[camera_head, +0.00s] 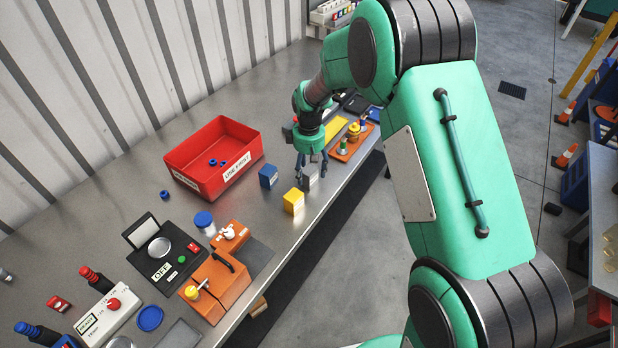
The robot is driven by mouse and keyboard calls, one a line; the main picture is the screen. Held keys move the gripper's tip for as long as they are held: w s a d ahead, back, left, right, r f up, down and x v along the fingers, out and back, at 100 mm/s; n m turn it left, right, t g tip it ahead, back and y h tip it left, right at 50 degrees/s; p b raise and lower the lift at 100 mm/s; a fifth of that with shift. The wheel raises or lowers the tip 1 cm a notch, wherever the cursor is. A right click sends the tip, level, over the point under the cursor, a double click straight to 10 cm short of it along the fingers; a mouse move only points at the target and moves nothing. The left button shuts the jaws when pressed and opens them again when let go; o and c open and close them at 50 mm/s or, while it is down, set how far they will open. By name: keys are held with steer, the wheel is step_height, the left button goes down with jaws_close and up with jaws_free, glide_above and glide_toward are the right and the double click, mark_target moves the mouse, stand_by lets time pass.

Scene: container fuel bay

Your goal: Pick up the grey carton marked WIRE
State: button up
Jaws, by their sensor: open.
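A small grey carton (311,172) stands on the metal bench, right of the blue carton and behind the yellow one. Its marking is too small to read. My gripper (312,160) points down directly over it, with its fingers open around or just above the carton's upper part. I cannot tell whether the fingers touch it. The gripper hides part of the carton's top.
A blue carton (268,176) and a yellow carton (293,201) stand close by on the bench (225,226). A red bin (213,156) is to the left. An orange tray (350,146) with coloured fittings lies to the right, near the bench's front edge.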

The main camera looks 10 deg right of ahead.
steer(key=shift+f+b, duration=0.3)
steer(key=shift+f, duration=1.65)
steer(key=c, duration=1.4)
steer(key=shift+r, duration=0.2)
steer(key=shift+r, duration=0.55)
step_height(320, 180, up, 2)
steer(key=shift+r+p, duration=0.1)
steer(key=shift+p, duration=0.3)
steer(key=s, duration=0.5)
steer(key=s+d+r+p, duration=0.1)
steer(key=s, duration=1)
steer(key=shift+d+r, duration=0.2)
